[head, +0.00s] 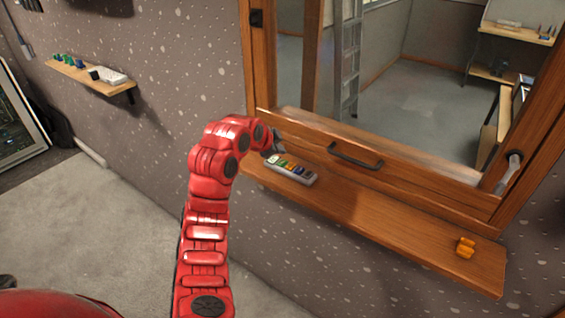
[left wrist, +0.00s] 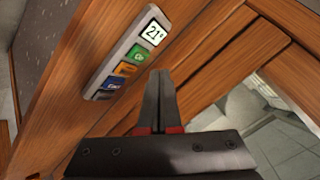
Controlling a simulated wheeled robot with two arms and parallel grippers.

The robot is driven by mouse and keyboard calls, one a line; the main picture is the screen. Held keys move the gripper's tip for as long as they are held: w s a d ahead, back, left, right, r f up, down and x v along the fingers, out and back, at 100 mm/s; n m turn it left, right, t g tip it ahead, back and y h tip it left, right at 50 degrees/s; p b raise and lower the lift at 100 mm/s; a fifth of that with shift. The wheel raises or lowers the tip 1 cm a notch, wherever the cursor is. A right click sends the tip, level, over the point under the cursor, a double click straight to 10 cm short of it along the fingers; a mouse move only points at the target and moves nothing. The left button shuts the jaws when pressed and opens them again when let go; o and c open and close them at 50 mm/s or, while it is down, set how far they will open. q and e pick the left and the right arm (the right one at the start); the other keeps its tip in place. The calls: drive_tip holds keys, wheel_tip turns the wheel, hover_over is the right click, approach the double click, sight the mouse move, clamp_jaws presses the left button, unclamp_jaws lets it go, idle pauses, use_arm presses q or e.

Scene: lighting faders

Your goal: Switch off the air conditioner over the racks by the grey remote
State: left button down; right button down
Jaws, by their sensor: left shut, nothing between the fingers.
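The grey remote (head: 290,170) lies on the wooden ledge under the window. In the left wrist view the remote (left wrist: 103,83) shows a lit display reading 21° and a row of coloured buttons, among them green, orange and blue. My left gripper (head: 274,148) is shut and empty at the far-left end of the remote. In the left wrist view the shut fingertips (left wrist: 160,76) appear beside the remote, to the right of its buttons; I cannot tell how high they are above it. No air conditioner is in view. My right gripper is not in view.
The ledge (head: 390,235) runs right, clear except for a small orange object (head: 465,247). A window frame with a dark handle (head: 355,155) rises behind it. A small wall shelf (head: 75,75) with several items is at left. A ladder (head: 350,60) stands beyond the window.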

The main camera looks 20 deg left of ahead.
sight(280, 164)
use_arm(q)
drive_tip(key=shift+r, duration=1.8)
